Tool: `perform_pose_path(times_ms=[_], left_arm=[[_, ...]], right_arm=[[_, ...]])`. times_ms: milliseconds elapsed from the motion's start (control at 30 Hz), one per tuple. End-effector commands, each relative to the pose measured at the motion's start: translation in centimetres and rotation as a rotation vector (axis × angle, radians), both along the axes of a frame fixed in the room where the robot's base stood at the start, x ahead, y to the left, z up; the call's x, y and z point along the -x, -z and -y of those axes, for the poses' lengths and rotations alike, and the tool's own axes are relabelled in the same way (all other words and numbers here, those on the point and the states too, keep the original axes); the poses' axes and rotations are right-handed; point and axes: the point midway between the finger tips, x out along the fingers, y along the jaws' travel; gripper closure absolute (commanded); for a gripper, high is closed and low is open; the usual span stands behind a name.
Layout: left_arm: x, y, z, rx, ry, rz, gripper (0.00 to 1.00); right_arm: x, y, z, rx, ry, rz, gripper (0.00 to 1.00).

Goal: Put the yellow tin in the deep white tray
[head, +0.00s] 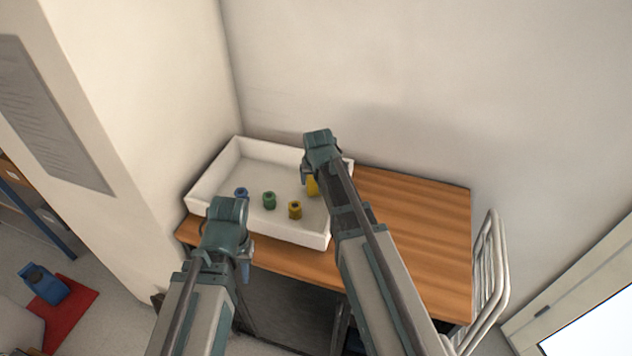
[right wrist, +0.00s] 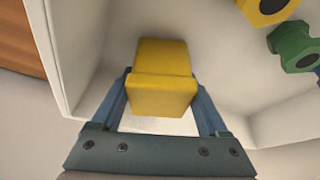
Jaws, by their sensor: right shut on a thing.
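The yellow tin (right wrist: 161,75) is between the two fingers of my right gripper (right wrist: 163,95), which is shut on it. In the head view the tin (head: 312,186) shows only in part, behind my right gripper (head: 308,172). The deep white tray (head: 282,231) stands on the wooden table, and the tin is over or inside its right part. I cannot tell whether it touches the tray floor. In the right wrist view the tray wall (right wrist: 62,60) runs along the left. My left gripper (head: 243,262) is in front of the tray's near side; its fingers are too small to read.
In the tray are a yellow hollow piece (head: 295,210), a green one (head: 269,200) and a blue one (head: 241,193). The wooden table (head: 420,230) is bare to the right of the tray. A white metal rail (head: 489,265) stands at its right end. Walls close off the back and left.

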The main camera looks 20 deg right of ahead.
Motion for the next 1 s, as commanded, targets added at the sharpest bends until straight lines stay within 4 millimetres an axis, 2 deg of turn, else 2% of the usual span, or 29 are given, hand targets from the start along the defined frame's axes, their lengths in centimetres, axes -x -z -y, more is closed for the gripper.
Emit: perform_pose_path(times_ms=[167,200,300,333,667,867,1000], left_arm=[[0.0,0.4,0.0,0.000,0.000,0.000,0.70],[0.0,0.4,0.0,0.000,0.000,0.000,0.70],[0.0,0.3,0.0,0.000,0.000,0.000,0.70],[0.0,0.3,0.0,0.000,0.000,0.000,0.70],[0.0,0.0,0.0,0.000,0.000,0.000,0.70],[0.0,-1.3,0.0,0.000,0.000,0.000,0.70],[0.0,-2.9,0.0,0.000,0.000,0.000,0.70]], right_arm=[[0.0,0.4,0.0,0.000,0.000,0.000,0.98],[0.0,0.4,0.0,0.000,0.000,0.000,0.21],[0.0,0.3,0.0,0.000,0.000,0.000,0.03],[0.0,0.3,0.0,0.000,0.000,0.000,0.00],[0.0,0.0,0.0,0.000,0.000,0.000,0.00],[0.4,-1.3,-0.1,0.000,0.000,0.000,0.00],[1.1,-3.0,-0.2,0.000,0.000,0.000,0.00]])
